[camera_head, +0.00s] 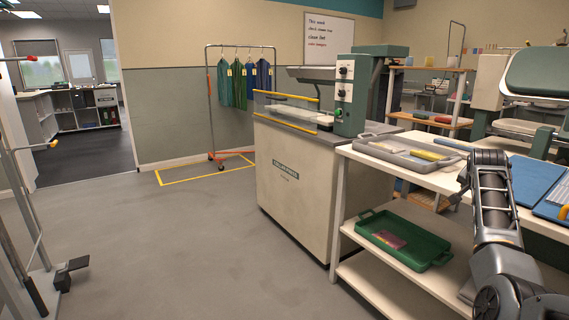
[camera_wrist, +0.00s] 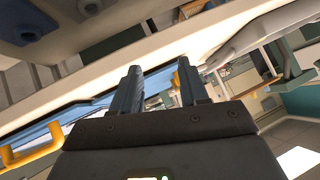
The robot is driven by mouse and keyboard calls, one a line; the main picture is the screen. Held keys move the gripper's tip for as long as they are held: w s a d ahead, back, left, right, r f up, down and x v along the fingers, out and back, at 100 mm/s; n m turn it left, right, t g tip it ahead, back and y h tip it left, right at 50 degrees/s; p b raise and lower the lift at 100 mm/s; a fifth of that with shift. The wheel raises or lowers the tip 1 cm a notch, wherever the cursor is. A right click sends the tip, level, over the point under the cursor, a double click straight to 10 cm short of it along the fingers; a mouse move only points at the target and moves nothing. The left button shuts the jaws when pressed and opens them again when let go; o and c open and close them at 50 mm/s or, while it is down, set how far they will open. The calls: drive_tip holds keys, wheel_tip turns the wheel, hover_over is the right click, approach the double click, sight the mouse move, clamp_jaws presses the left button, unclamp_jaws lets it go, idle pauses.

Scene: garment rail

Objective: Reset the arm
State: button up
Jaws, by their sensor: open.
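My arm reaches up along the right side of the head view, in front of the white work table (camera_head: 441,180). My gripper (camera_wrist: 160,75) shows in the wrist view with its two dark fingers apart and nothing between them. In the head view the gripper's fingertips cannot be made out. The garment rail (camera_head: 209,95) stands against the back wall, with several green and blue garments (camera_head: 241,84) hanging on it.
A grey tray (camera_head: 375,152) and a blue mat (camera_head: 527,178) lie on the table top. A green tray (camera_head: 365,225) sits on its lower shelf. A pressing machine (camera_head: 292,180) stands beside the table. The grey floor (camera_head: 170,240) at left centre is clear.

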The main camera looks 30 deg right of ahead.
drive_tip(key=s+a+f+n+t, duration=0.3)
drive_tip(key=a+f+n, duration=0.2)
drive_tip(key=a+f, duration=1.2)
drive_tip(key=s+a+f+n+t+y+p, duration=0.1)
drive_tip(key=s+a+f+n+t, duration=0.3)
drive_tip(key=a, duration=0.7)
drive_tip(key=s+a+f+n+g+y+p, duration=0.1)
drive_tip(key=s+a, duration=0.5)
drive_tip(key=a, duration=0.4)
drive_tip(key=s+a+r+n+t+y, duration=0.2)
drive_tip(key=s+a+r, duration=0.1)
drive_tip(key=s+a, duration=0.45)
drive_tip(key=s+a+r+n+t+y, duration=0.1)
drive_tip(key=s+a+r+n+y, duration=0.15)
drive_tip(key=s+a, duration=0.55)
drive_tip(key=s+a+r+n+y, duration=0.1)
drive_tip(key=s+a+r, duration=0.3)
drive_tip(key=r, duration=0.3)
drive_tip(key=s+a+r+n+t+y+p, duration=0.1)
drive_tip(key=s+a+r+n, duration=0.1)
drive_tip(key=s+a+r, duration=0.2)
drive_tip(key=s+r, duration=0.3)
drive_tip(key=shift+s+a+r+y+p, duration=0.15)
drive_tip(key=shift+a+r+y+p, duration=0.1)
drive_tip(key=shift+r+y+p, duration=0.1)
